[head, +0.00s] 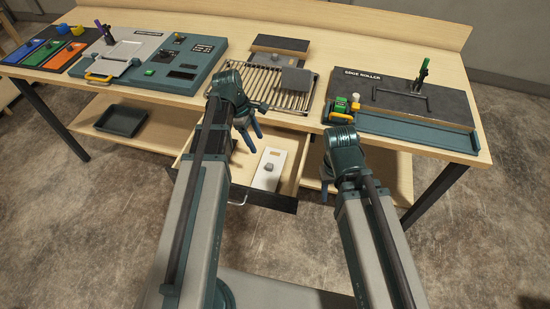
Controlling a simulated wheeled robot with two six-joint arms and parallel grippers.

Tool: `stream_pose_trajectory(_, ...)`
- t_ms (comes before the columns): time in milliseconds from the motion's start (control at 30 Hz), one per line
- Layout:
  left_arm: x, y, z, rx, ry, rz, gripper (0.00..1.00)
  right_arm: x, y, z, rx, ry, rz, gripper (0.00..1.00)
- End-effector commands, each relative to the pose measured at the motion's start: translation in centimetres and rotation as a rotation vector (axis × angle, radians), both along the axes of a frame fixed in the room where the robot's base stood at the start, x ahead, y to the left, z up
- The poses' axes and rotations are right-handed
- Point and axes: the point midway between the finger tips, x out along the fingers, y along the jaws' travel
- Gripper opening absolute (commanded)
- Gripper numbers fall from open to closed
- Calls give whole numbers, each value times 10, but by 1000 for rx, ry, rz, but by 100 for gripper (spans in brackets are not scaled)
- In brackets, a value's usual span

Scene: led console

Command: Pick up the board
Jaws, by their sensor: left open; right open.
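A flat white board (264,181) with a small grey knob lies in the open drawer under the workbench. Another board-like piece, dark grey with a light wooden edge (281,44), lies at the back of the wire rack. I cannot tell which one the task means. My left gripper (250,136) is open and empty, pointing down above the drawer, left of and above the white board in the picture. My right gripper (326,187) is open and empty, pointing down to the right of the drawer. Neither gripper touches a board.
A wire rack (258,86) with a grey block (297,80) sits mid-bench. The edge roller station (410,103) is at right, a teal console (170,63) and coloured bins (45,52) at left. The open drawer (235,170) juts out. A dark tray (121,120) is on the shelf.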

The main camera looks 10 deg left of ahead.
Motion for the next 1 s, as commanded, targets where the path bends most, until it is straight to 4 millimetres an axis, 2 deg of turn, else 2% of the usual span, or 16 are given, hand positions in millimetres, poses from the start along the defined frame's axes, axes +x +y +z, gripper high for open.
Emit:
stream_pose_trajectory(233, 1, 1, -1, -4, 3, 16, 65, 0, 0, -1, 0, 0, 0, 50)
stream_pose_trajectory(367, 1, -1, -10, -4, 3, 15, 65, 0, 0, -10, 0, 0, 0, 50)
stream_pose_trajectory(800, 0, -18, -70, -3, 2, 13, 65, 0, 0, -70, 0, 0, 0, 50)
stream_pose_trajectory(1000, 0, -24, -84, -3, 2, 13, 65, 0, 0, -84, 0, 0, 0, 50)
